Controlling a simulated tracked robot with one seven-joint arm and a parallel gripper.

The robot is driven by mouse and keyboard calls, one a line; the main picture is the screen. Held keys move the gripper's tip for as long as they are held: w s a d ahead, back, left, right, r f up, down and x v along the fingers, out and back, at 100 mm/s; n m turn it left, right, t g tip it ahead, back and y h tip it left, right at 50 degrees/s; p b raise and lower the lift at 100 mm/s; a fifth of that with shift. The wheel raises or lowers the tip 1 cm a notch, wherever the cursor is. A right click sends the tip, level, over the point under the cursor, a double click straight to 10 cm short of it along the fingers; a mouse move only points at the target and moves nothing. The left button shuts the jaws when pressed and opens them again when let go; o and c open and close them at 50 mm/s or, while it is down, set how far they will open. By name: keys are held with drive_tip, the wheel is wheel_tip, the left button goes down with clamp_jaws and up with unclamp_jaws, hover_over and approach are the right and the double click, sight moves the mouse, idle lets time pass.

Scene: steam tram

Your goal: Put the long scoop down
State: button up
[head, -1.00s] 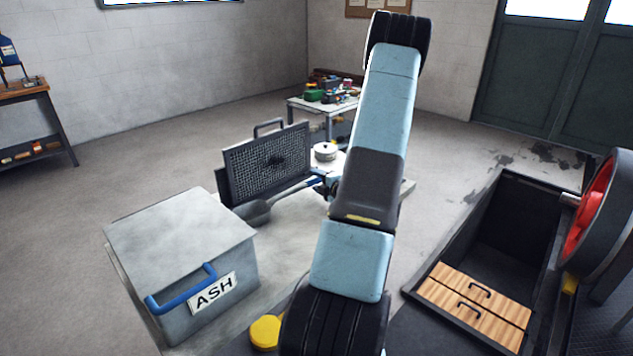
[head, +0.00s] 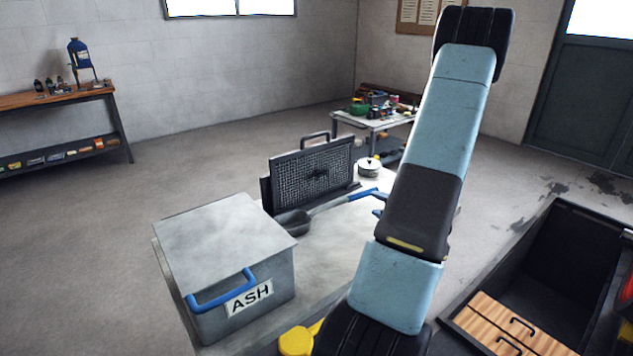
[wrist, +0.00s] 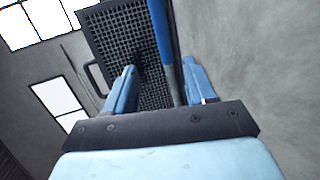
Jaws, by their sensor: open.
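The long scoop (head: 292,223) lies on the pale low platform (head: 335,238) in the head view, its dark bowl beside the ash box and its shaft running right to a blue handle (head: 362,195). My gripper (head: 378,205) is just right of the handle end, partly hidden by my arm. In the wrist view, my gripper (wrist: 161,80) has its two blue fingers apart. The blue handle (wrist: 160,28) and grey shaft show beyond them, nearer the right finger. Neither finger is clearly pressing on it.
A grey box marked ASH (head: 230,265) stands left of the scoop. A framed mesh panel (head: 312,172) stands upright behind it, with a round white pot (head: 369,168) to its right. A dark open bin (head: 560,265) with wooden boards is at right. Floor at left is clear.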

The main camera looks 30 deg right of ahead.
drive_tip(key=w+a+r+m+g+h, duration=0.1)
drive_tip(key=w+a+r+m+g, duration=0.15)
drive_tip(key=r, duration=0.25)
drive_tip(key=w+a+r+m+g+h, duration=0.1)
drive_tip(key=w+a+r, duration=0.2)
drive_tip(key=w+r, duration=0.15)
drive_tip(key=s+a+r+m+g+h, duration=0.1)
drive_tip(key=a+r+m+g, duration=0.3)
drive_tip(key=a+r, duration=0.55)
drive_tip(key=s+a+r+m+g+y, duration=0.1)
drive_tip(key=s+a+r+m, duration=0.3)
drive_tip(key=s+a, duration=0.6)
drive_tip(key=s+a+r+m+g+y, duration=0.1)
drive_tip(key=s+a+r+m+y, duration=0.2)
drive_tip(key=s+a, duration=0.8)
wheel_tip(320, 180, up, 3)
drive_tip(key=a+m, duration=0.2)
drive_tip(key=shift+a+f, duration=0.15)
drive_tip(key=shift+a, duration=0.25)
drive_tip(key=shift+c, duration=0.3)
